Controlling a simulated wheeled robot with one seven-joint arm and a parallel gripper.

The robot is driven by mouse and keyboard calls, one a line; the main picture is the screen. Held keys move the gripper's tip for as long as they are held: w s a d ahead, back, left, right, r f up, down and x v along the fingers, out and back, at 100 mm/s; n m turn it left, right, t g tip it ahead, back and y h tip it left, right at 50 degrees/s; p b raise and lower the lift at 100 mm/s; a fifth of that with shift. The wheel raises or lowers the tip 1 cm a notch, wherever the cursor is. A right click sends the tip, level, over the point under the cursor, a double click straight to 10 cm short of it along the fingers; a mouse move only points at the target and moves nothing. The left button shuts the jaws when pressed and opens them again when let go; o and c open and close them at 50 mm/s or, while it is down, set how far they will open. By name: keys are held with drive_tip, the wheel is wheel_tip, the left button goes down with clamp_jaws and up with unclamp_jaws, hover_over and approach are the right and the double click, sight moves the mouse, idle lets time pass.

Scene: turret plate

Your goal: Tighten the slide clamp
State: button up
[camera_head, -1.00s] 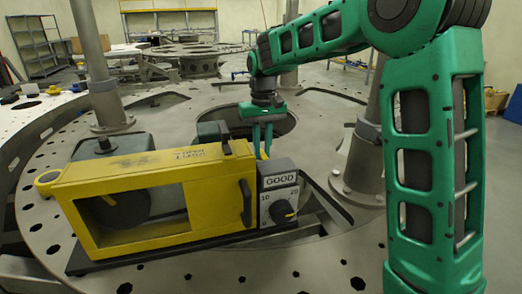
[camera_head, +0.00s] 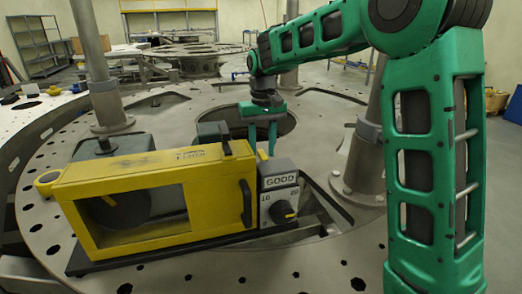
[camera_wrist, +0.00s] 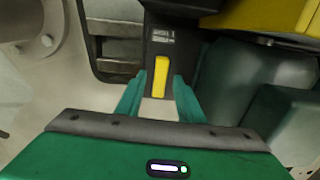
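A yellow lever (camera_wrist: 161,76) stands on a dark block (camera_wrist: 160,40) with a small unreadable label in the wrist view. I take it for the slide clamp's lever. In the head view it is mostly hidden behind a grey gauge box (camera_head: 278,168), with only a bit of yellow showing. My gripper (camera_wrist: 160,82) is open, its two green fingers on either side of the lever with gaps showing; I cannot tell whether either touches. In the head view my gripper (camera_head: 262,138) hangs down behind the gauge box.
A yellow housing (camera_head: 150,165) with a window and dark handle fills the front left, beside the gauge box with its "GOOD" sign and dial. The round metal plate (camera_head: 330,262) has holes and slots. Upright posts (camera_head: 367,130) rise left and right.

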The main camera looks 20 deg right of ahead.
wheel_tip(320, 180, up, 10)
drive_tip(key=shift+r, duration=0.25)
idle(0.4)
drive_tip(key=s+d+f+m, duration=0.2)
drive_tip(key=s+d+f, duration=0.1)
drive_tip(key=s+d, duration=0.6)
drive_tip(key=s+d+f+m, duration=0.25)
drive_tip(key=s+d, duration=0.45)
drive_tip(key=s, duration=0.4)
drive_tip(key=s+d+f+m, duration=0.1)
drive_tip(key=s+f, duration=0.4)
drive_tip(key=s, duration=0.4)
drive_tip(key=s+d+f, duration=0.2)
drive_tip(key=s+f, duration=0.2)
drive_tip(key=s, duration=0.5)
drive_tip(key=shift+s+f+m, duration=0.15)
drive_tip(key=shift+f+m, duration=0.2)
drive_tip(key=shift+f, duration=0.05)
drive_tip(key=shift+a, duration=0.1)
